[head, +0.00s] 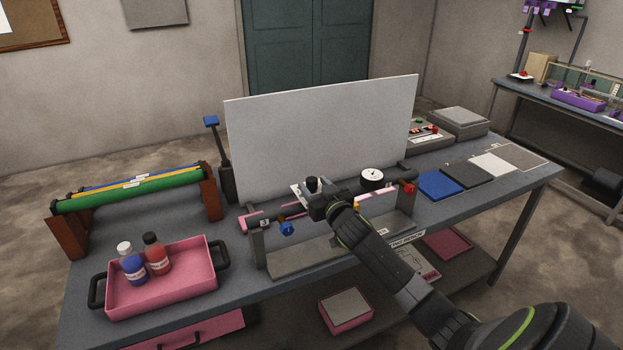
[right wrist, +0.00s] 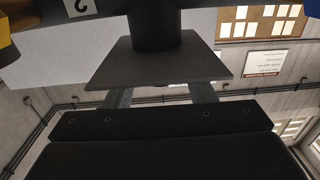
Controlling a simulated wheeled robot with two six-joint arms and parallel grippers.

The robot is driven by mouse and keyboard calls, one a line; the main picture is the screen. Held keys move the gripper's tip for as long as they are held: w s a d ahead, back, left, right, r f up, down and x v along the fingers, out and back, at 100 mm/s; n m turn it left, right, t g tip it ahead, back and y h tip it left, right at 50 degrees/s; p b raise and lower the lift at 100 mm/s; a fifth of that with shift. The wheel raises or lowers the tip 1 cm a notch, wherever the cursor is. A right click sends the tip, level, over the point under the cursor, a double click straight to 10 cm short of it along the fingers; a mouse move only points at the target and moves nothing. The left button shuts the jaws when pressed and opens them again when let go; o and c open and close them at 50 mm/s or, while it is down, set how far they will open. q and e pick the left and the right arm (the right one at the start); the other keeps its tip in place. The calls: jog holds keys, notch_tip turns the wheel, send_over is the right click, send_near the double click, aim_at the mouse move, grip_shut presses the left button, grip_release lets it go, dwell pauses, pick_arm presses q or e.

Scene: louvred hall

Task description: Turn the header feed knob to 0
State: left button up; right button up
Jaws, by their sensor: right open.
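My right gripper (head: 318,201) reaches in from the lower right to the pipe rig on the bench and is open. A black knob (head: 312,183) on a pale plate shows just behind and above it; which knob is the header feed knob, and its setting, I cannot read. In the right wrist view a dark cylinder (right wrist: 155,28) with a flat grey flared piece (right wrist: 160,62) stands in front of my open fingers (right wrist: 162,96). Contact cannot be told. My left gripper is not in view.
A round gauge (head: 372,176), a red knob (head: 409,188) and a blue knob (head: 287,229) sit along the rig. A grey panel (head: 320,130) stands behind it. A pink tray (head: 190,288) with two bottles lies left. Flat mats (head: 440,186) lie right.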

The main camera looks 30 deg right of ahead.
jog(key=shift+w+d, duration=0.2)
jog(key=shift+w, duration=1.1)
jog(key=shift+c, duration=0.2)
jog(key=c, duration=0.9)
jog(key=shift+f+h+b, duration=0.2)
jog(key=shift+h+b, duration=0.1)
jog(key=shift+b, duration=0.25)
jog(key=m+g+h+b, duration=0.1)
jog(key=m+h+b, duration=0.2)
jog(key=h+b, duration=0.1)
jog(key=m+g+h+b, duration=0.2)
jog(key=m+h+b, duration=0.1)
jog(key=b, duration=0.4)
jog(key=shift+g+h, duration=0.3)
jog(key=shift+h, duration=0.1)
jog(key=shift+r+m+g+h+b, duration=0.15)
jog(key=shift+m+g+h+b, duration=0.55)
jog(key=shift+h+b, duration=0.3)
